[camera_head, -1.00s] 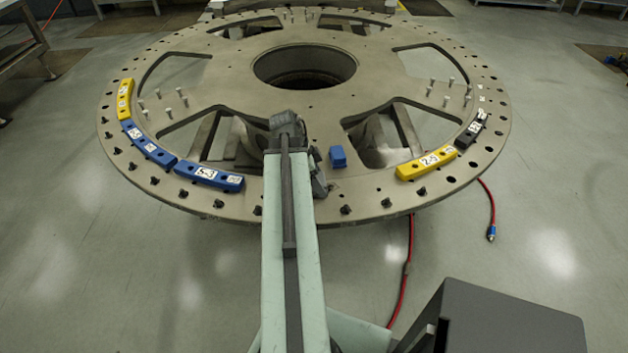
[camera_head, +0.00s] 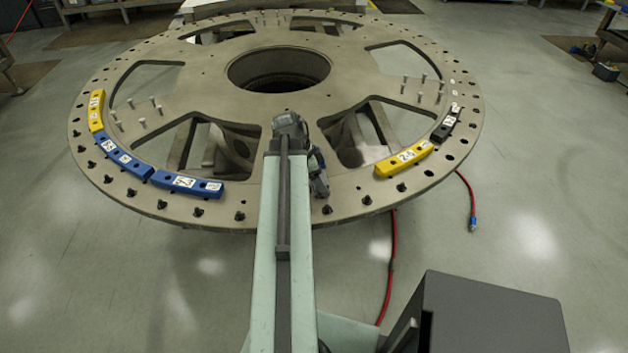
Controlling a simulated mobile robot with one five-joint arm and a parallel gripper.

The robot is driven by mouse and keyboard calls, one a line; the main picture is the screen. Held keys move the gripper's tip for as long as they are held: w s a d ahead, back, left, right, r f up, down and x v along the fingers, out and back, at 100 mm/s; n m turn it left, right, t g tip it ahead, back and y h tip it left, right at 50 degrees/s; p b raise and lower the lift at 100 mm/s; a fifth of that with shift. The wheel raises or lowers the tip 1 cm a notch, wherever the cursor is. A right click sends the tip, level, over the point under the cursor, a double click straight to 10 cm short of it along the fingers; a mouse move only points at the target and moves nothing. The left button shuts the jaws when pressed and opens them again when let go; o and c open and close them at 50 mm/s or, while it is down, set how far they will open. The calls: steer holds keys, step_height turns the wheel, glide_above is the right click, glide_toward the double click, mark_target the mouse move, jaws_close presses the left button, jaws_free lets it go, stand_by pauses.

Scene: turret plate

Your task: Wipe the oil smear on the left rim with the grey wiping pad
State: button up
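The large round turret plate (camera_head: 232,212) fills the upper middle of the view, with a flat rim full of holes. My gripper (camera_head: 320,187) is at the far end of my arm, over the near part of the rim. It is small and dark, and I cannot tell whether its fingers are open or shut. I cannot make out a grey wiping pad, in the gripper or elsewhere. I cannot make out an oil smear on the left rim; blue and yellow segments cover part of that rim.
Blue segments (camera_head: 186,185) and a yellow segment (camera_head: 96,111) lie along the left rim. A yellow segment (camera_head: 404,159) and a black one (camera_head: 445,127) lie on the right rim. Bolts stand on the plate. A red hose (camera_head: 392,262) hangs below to the floor.

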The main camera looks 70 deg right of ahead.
steer(key=shift+f, duration=0.2)
steer(key=shift+c, duration=0.6)
steer(key=shift+w+a, duration=0.9)
steer(key=shift+w, duration=0.95)
steer(key=shift+w+a, duration=0.9)
steer(key=shift+w, duration=0.9)
steer(key=shift+w+a, duration=0.9)
steer(key=shift+w, duration=0.95)
steer(key=shift+r, duration=0.15)
step_height(320, 180, up, 6)
steer(key=p, duration=0.5)
steer(key=shift+s+p, duration=0.1)
steer(key=shift+p, duration=0.3)
step_height(320, 180, up, 3)
steer(key=p, duration=0.3)
